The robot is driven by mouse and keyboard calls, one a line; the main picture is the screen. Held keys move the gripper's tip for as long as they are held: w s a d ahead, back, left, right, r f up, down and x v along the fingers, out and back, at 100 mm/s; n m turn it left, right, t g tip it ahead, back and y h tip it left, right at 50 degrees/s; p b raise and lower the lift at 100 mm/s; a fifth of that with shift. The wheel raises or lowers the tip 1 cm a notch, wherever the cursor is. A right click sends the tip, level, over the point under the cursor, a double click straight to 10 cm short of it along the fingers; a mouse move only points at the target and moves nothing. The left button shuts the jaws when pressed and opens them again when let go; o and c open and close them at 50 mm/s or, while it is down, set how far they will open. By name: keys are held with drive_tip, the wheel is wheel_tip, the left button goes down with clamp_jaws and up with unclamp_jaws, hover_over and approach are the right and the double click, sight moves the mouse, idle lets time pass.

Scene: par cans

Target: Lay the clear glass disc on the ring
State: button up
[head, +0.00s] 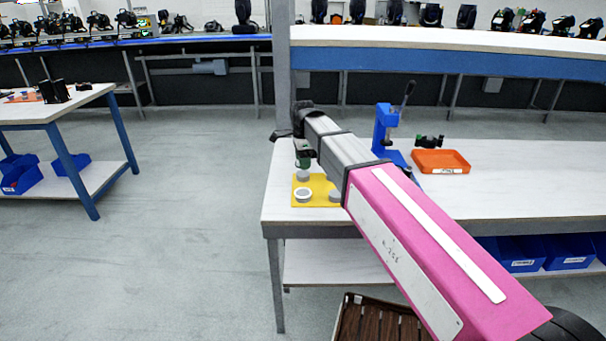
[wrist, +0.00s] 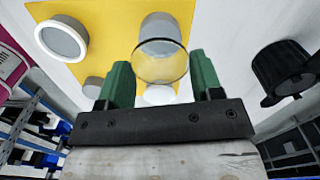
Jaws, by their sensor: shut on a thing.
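My gripper (wrist: 160,66) has green fingers, and the clear glass disc (wrist: 160,55) is held between them. Its rim shows as a thin round outline, and I see a grey cylinder through and behind it. The ring (wrist: 62,39) is white-rimmed with a grey middle and sits on the yellow mat (wrist: 105,30), at the upper left of the wrist view and to one side of the disc. In the head view, the ring (head: 303,194) is at the mat's front left. My gripper (head: 303,158) is over the mat's back edge there; the disc cannot be made out.
Grey cylinders stand on the mat, one behind the ring (head: 303,176) and one to its right (head: 335,196). A black knob-like part (wrist: 285,70) is at the right of the wrist view. A blue press (head: 385,130) and an orange tray (head: 440,161) stand farther right on the white bench (head: 510,185).

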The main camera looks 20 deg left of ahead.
drive_tip(key=shift+r, duration=1.15)
